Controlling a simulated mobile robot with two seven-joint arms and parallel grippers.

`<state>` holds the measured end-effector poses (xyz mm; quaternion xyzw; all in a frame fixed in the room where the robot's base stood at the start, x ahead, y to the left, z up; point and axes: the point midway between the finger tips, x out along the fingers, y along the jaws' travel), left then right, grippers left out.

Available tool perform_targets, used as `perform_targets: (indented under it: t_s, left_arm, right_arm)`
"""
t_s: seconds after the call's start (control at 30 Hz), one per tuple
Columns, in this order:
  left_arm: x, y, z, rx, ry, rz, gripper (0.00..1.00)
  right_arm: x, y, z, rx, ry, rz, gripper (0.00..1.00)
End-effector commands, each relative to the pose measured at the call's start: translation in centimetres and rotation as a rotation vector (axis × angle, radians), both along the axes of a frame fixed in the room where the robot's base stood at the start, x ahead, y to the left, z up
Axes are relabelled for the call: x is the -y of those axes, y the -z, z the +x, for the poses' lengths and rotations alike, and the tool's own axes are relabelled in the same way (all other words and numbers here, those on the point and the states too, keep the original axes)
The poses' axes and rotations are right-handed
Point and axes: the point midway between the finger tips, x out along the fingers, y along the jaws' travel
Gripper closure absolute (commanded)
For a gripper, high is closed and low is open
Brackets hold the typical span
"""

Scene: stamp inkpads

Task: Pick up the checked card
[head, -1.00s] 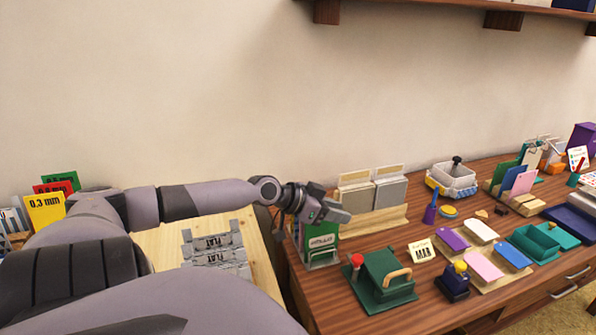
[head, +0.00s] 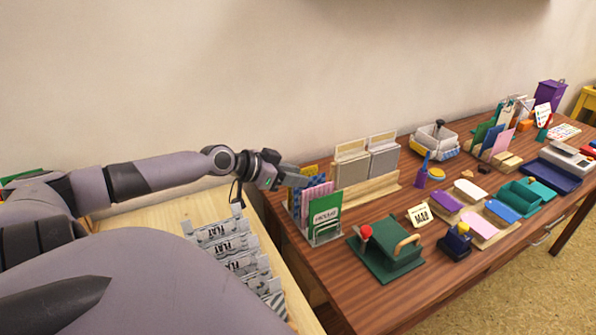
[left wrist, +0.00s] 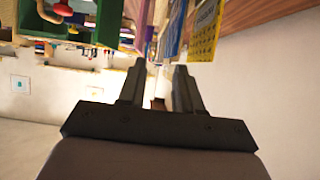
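A clear-fronted card holder (head: 328,238) stands at the left end of the brown desk, with several upright cards. In front is a green card (head: 326,214) with a white label. Behind it is a pink-purple patterned card (head: 312,194), which looks like the checked card, though the pattern is too small to be sure. Blue and yellow cards (head: 309,170) stand further back. My left gripper (head: 293,180) is at the holder's upper left, by the card tops. In the left wrist view its fingers (left wrist: 158,82) are apart, with no card between them; a yellow card (left wrist: 205,28) shows beyond.
A green stamp press (head: 385,252) is in front to the right. Wood-topped surface with grey FLAT pieces (head: 228,240) lies left. The wall is close behind.

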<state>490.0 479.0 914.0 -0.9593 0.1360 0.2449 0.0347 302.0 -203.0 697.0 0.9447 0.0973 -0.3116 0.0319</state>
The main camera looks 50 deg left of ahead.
Motion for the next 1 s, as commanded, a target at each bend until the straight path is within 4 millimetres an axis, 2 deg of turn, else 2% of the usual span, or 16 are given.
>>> perform_targets:
  t_s: [0.27,0.83,1.0]
  left_arm:
    - [0.0,0.2,0.2,0.001,0.000,-0.001,0.66]
    - [0.5,1.1,2.0,0.002,-0.002,-0.002,0.66]
    - [0.8,1.6,3.0,0.003,-0.001,-0.004,0.66]
  right_arm:
    - [0.0,0.0,0.0,0.000,-0.001,0.001,0.57]
    - [0.0,0.2,0.0,0.000,0.000,0.000,0.57]
    - [0.0,0.1,0.0,0.000,0.000,0.000,0.57]
